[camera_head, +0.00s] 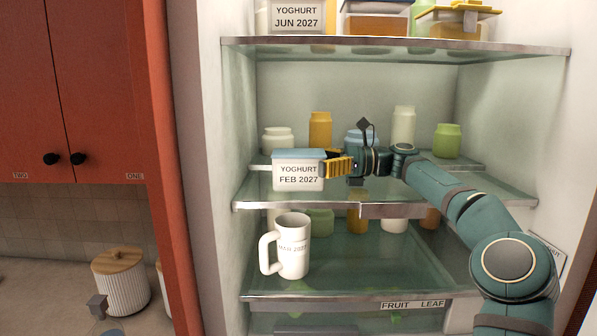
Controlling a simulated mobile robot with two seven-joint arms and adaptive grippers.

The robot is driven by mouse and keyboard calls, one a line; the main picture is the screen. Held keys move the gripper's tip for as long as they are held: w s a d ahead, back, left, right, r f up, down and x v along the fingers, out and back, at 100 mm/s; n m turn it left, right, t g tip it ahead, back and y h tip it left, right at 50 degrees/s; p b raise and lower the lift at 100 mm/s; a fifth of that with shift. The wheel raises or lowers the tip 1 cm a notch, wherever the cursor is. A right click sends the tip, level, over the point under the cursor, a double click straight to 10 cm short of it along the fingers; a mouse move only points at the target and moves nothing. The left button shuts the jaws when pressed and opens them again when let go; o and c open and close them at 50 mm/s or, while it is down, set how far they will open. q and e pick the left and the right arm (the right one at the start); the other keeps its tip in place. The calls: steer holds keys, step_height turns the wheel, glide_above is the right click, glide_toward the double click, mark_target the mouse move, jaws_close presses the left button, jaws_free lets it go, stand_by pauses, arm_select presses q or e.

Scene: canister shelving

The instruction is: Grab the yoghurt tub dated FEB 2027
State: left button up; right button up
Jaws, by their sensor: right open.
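The yoghurt tub labelled FEB 2027 (298,176), white with a blue lid, stands at the front left of the middle glass shelf. My right gripper (338,167) reaches in from the right, and its yellow fingers are at the tub's right side. The gripper is open, and I cannot tell whether a finger touches the tub. Another tub labelled YOGHURT JUN 2027 (296,17) stands on the top shelf, cut off by the picture's upper edge.
Jars stand behind on the middle shelf, among them a yellow one (320,130) and a green one (447,141). A white mug (289,246) stands on the shelf below. Red cupboard doors (85,90) are at left.

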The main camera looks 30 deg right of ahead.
steer(key=shift+a, duration=0.15)
steer(key=c, duration=1.1)
steer(key=shift+c, duration=0.2)
